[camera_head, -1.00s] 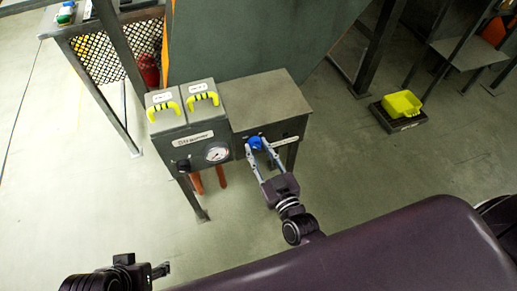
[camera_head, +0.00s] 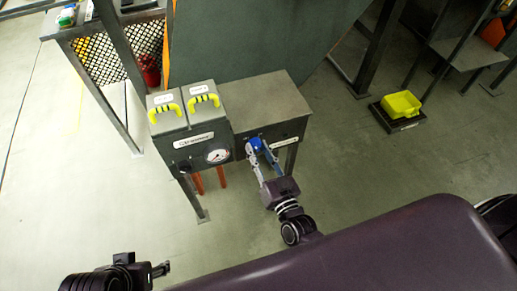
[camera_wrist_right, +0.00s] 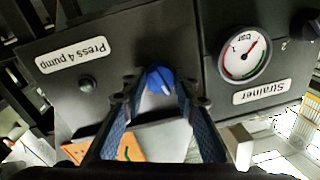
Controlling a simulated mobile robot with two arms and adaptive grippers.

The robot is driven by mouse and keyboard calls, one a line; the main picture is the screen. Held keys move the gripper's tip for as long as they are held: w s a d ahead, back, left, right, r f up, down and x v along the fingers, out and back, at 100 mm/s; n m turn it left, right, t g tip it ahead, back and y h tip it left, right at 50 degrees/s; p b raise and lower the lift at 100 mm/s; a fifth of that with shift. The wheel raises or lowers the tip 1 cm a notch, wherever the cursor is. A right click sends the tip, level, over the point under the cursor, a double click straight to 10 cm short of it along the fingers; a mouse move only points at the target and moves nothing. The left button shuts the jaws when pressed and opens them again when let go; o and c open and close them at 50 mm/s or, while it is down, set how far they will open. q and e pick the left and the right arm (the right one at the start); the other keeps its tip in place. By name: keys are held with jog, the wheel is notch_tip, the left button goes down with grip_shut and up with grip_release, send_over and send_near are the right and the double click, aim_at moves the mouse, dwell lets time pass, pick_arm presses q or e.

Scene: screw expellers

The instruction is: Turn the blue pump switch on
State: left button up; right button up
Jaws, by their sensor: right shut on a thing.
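The blue pump switch (camera_head: 255,144) is a round knob on the front of the grey pump box (camera_head: 270,95).
Left of the pump box is a strainer box with two yellow handles (camera_head: 204,100), a gauge (camera_head: 218,155) and a black knob (camera_head: 184,167). A mesh-sided table (camera_head: 102,55) is at the upper left.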

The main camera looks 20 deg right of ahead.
jog(key=m, duration=0.5)
jog(key=shift+m, duration=0.4)
jog(key=m, duration=0.3)
jog(key=m+h, duration=0.1)
jog(key=m, duration=0.2)
jog(key=shift+a+t+b, duration=0.1)
jog(key=shift+t+b, duration=0.2)
jog(key=o, duration=1.2)
jog(key=shift+c, duration=0.2)
jog(key=s, duration=1.2)
jog(key=shift+d+f, duration=0.25)
jog(key=shift+f, duration=0.2)
